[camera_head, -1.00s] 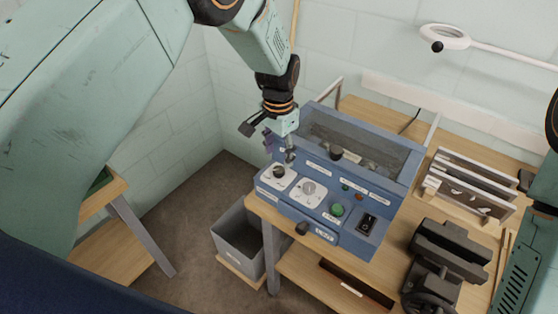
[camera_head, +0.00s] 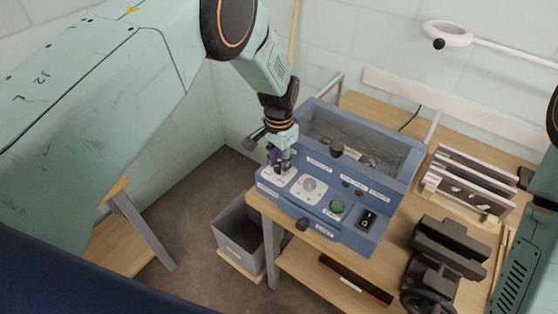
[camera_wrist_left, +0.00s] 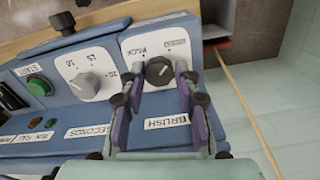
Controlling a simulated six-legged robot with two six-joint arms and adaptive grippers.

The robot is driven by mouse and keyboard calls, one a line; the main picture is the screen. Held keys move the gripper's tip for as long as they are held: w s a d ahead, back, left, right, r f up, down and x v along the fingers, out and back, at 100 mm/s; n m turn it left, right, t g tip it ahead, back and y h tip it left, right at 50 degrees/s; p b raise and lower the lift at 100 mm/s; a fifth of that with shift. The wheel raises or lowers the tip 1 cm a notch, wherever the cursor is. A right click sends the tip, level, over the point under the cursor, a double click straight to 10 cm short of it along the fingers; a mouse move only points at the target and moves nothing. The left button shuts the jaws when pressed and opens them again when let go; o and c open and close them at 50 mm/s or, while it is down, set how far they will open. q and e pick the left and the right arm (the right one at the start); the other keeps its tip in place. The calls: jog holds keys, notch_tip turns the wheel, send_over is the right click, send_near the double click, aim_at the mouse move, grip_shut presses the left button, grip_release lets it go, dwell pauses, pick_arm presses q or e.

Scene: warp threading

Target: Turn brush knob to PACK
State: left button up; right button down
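The brush knob (camera_wrist_left: 159,70) is a small black dial on a white plate with a PACK label (camera_wrist_left: 157,51) and a second label that I cannot read well. It sits on the blue control panel (camera_head: 338,235), above a BRUSH label (camera_wrist_left: 167,122). My left gripper (camera_wrist_left: 160,82) points down at the panel, its fingers apart on either side of the knob. I cannot tell whether they touch it. In the head view the left gripper (camera_head: 278,164) hides most of the knob. My right arm shows at the right edge; its gripper is not in view.
A grey numbered dial (camera_wrist_left: 92,87) sits beside the brush knob. A green START button (camera_head: 336,207) and a black switch (camera_head: 367,219) are further along the panel. A dark vise (camera_head: 440,255) and a slotted rack (camera_head: 468,185) stand on the wooden bench. A grey bin (camera_head: 238,240) is below.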

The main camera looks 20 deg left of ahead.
pick_arm(q)
jog(key=shift+d, duration=0.1)
jog(key=c, duration=0.3)
grip_shut()
jog(key=n+b, duration=0.1)
jog(key=n, duration=0.2)
jog(key=shift+w, duration=0.1)
jog(key=n+b, duration=0.1)
jog(key=n, duration=0.2)
jog(key=shift+n, duration=0.4)
jog(key=n+b, duration=0.1)
jog(key=n, duration=0.4)
jog(key=shift+r+b, duration=0.1)
jog(key=shift+b, duration=0.2)
jog(key=n, duration=0.6)
jog(key=shift+b, duration=0.35)
jog(key=shift+r, duration=0.1)
